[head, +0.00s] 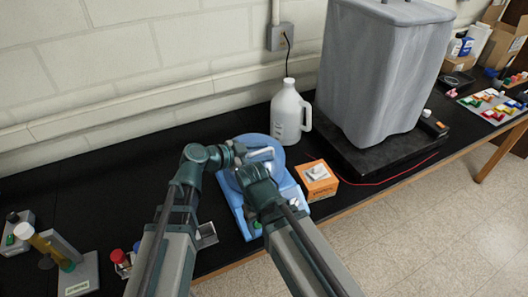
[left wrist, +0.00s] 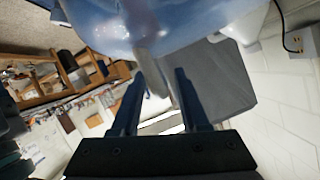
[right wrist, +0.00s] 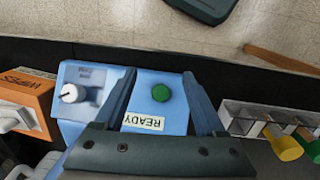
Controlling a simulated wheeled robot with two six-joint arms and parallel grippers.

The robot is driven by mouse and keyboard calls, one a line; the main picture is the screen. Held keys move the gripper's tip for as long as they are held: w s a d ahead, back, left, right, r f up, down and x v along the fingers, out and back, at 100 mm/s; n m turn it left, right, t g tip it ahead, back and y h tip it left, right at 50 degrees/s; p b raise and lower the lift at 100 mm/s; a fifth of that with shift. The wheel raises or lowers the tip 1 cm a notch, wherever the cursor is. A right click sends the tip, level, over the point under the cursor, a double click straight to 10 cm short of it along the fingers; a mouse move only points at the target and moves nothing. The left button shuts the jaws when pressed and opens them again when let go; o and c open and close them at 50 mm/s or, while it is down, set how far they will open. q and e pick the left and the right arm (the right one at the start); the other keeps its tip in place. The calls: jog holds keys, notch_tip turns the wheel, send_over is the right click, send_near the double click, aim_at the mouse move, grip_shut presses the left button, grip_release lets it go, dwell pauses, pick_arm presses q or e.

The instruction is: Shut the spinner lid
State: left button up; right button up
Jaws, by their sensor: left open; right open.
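The blue spinner (head: 236,205) stands on the black bench. Its round blue lid (head: 276,139) appears raised at the back, partly hidden by my grippers. In the left wrist view the shiny blue lid (left wrist: 200,18) fills the top, with a pale tab-like part hanging from it. My left gripper (head: 262,153) is open at the lid, its fingers on either side below that tab; I cannot tell whether they touch. My right gripper (right wrist: 160,82) is open above the front panel, which has a green button (right wrist: 161,93), a grey knob (right wrist: 72,93) and a READY label (right wrist: 143,122).
An orange-white box (head: 318,186) stands close to the spinner's right. A white jug (head: 288,115) stands behind it. A large grey covered object (head: 380,75) is farther right. A tube stand (head: 75,270) and small racks are at left. A red wire crosses the bench.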

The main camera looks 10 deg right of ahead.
pick_arm(q)
jog(key=p+v, duration=0.4)
jog(key=v, duration=0.9)
jog(key=shift+a+p, duration=0.2)
jog(key=shift+p, duration=0.1)
jog(key=shift+s+a, duration=0.1)
